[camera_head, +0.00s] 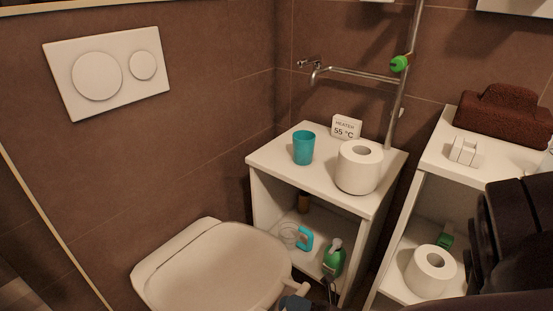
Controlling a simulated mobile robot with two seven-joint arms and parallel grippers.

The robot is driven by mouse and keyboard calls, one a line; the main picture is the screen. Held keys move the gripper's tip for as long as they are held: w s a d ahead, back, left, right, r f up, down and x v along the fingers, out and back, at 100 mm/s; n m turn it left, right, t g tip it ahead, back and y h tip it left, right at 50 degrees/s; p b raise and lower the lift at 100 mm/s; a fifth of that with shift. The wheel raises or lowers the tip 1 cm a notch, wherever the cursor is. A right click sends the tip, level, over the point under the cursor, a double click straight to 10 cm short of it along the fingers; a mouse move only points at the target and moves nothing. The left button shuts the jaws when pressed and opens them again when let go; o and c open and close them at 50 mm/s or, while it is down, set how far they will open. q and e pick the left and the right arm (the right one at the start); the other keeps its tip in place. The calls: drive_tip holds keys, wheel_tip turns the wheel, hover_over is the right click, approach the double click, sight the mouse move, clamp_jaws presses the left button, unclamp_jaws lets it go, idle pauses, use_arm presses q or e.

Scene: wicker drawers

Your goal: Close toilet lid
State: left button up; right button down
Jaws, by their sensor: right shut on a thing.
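The white toilet (155,265) is at the bottom of the view, left of centre, and the frame cuts off its lower part. The broad face of its lid (215,265) shows. I cannot tell the exact angle of the lid. My right gripper (300,288) is at the right edge of the lid, low in the view. It is shut on the lid's edge, though the contact is small and partly hidden. My left gripper is not in view.
A white shelf unit (283,160) stands right of the toilet, with a teal cup (303,148) and paper roll (359,167) on top. A green bottle (334,258) is inside. A second shelf (435,155) stands farther right. A flush plate (122,92) is on the wall.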

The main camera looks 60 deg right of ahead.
wheel_tip(320, 180, down, 14)
drive_tip(key=s+n+t+y+b, duration=0.1)
drive_tip(key=s, duration=0.1)
drive_tip(key=shift+s+f, duration=0.2)
drive_tip(key=shift+s, duration=0.05)
idle(0.4)
drive_tip(key=shift+s+a+f+b, duration=0.1)
drive_tip(key=shift+b, duration=0.2)
drive_tip(key=c, duration=1.1)
unclamp_jaws()
drive_tip(key=shift+f, duration=0.15)
drive_tip(key=shift+c, duration=0.2)
drive_tip(key=shift+o, duration=0.6)
drive_tip(key=s+d, duration=0.5)
drive_tip(key=s, duration=0.6)
drive_tip(key=shift+s+d+f, duration=0.25)
drive_tip(key=shift+d, duration=0.1)
